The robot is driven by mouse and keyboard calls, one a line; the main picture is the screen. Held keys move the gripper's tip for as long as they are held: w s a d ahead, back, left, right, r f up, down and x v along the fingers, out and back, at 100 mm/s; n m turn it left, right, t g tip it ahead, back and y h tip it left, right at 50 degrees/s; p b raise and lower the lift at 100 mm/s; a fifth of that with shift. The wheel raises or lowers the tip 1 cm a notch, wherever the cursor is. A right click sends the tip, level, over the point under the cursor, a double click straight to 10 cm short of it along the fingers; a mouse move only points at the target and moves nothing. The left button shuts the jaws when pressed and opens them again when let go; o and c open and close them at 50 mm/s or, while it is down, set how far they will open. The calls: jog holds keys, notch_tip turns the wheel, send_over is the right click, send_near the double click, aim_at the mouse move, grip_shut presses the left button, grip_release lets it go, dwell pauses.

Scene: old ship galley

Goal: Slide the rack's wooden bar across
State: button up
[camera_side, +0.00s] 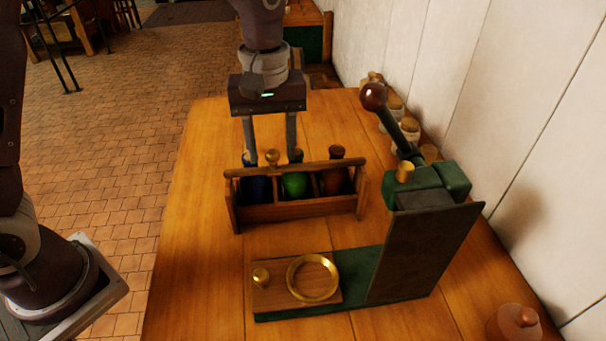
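The wooden rack (290,212) stands on the table in the middle of the side view. Its wooden bar (312,167) runs along the top, from the left end to the right end. Behind the bar sit a blue bottle (256,189), a green bottle (296,185) and a brown bottle (335,181), each in a compartment. My gripper (271,157) points down over the left half of the rack, behind the bar. Its two fingers are apart, with a light stopper showing between them. I cannot tell whether the fingertips touch the bottles or bar.
A green press (425,185) with a long ball-topped lever (390,118) stands right of the rack. Its wooden base plate with a brass ring (314,278) lies in front. Several jars line the wall behind. A brown lidded jar (515,325) stands at front right. The table's left side is clear.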

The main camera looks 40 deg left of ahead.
notch_tip(320, 180, up, 6)
jog(key=shift+r, duration=0.5)
jog(key=shift+s+r, duration=0.15)
jog(key=s+a+r+m+t, duration=0.3)
jog(key=s+a+r+m, duration=0.15)
jog(key=s, duration=0.55)
jog(key=s+a+f+m+t, duration=0.1)
jog(key=s+m, duration=0.1)
jog(key=s, duration=0.3)
jog(key=s+a+f+m+t, duration=0.1)
jog(key=s+a+m, duration=0.1)
jog(key=s, duration=0.4)
jog(key=shift+s+f+t, duration=0.25)
jog(key=shift+f+t, duration=0.05)
jog(key=shift+f, duration=0.1)
jog(key=shift+m, duration=0.25)
